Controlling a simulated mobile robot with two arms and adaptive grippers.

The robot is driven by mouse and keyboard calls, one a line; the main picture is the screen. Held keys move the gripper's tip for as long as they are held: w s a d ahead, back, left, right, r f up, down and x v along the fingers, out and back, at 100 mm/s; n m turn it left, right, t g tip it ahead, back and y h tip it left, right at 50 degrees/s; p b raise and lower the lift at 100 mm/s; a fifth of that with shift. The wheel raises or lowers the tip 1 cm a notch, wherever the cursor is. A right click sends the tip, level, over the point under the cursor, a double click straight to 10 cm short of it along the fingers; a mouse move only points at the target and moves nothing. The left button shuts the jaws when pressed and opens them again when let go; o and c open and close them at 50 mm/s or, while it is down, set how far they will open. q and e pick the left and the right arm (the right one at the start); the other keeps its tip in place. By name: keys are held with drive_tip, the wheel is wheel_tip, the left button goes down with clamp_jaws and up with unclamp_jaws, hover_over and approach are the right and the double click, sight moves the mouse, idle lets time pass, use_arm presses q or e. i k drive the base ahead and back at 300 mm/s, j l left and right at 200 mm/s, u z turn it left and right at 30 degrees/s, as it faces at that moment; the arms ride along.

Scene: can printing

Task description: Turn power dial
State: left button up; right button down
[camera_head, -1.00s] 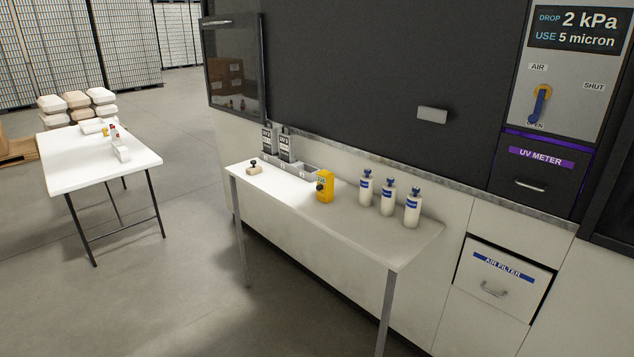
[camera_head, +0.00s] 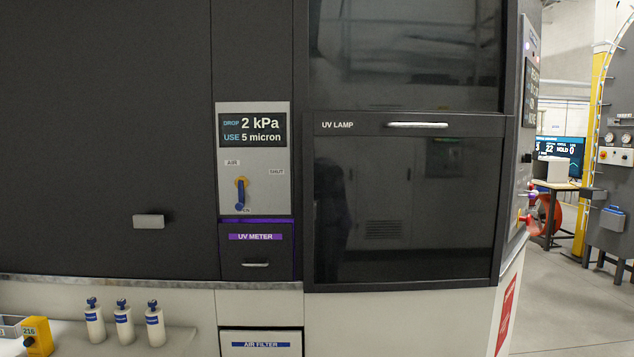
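No dial labelled "power" can be made out. The machine's right side wall carries a narrow control panel (camera_head: 530,90), seen at a steep angle, with a dark screen and small lights too slanted to read. A small black knob-like part (camera_head: 527,158) sticks out below that screen. Red and blue fittings show lower on the same wall. On the machine's front, an air panel (camera_head: 280,190) has a blue lever (camera_head: 240,195) on a yellow hub, pointing down. Neither of my grippers is in view.
The UV lamp door (camera_head: 405,215) is shut. The UV meter drawer (camera_head: 256,252) and air filter drawer (camera_head: 260,345) sit left of it. White bottles (camera_head: 123,322) and a yellow device (camera_head: 37,337) stand on a table at lower left. Open floor (camera_head: 570,305) lies right of the machine.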

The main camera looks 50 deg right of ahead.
sight(526, 157)
drive_tip(key=z, duration=2.6)
drive_tip(key=i+l+u, duration=0.3)
drive_tip(key=i+l, duration=0.15)
drive_tip(key=i, duration=0.3)
drive_tip(key=i+l+u, duration=0.3)
drive_tip(key=i+l, duration=0.3)
drive_tip(key=i, duration=0.1)
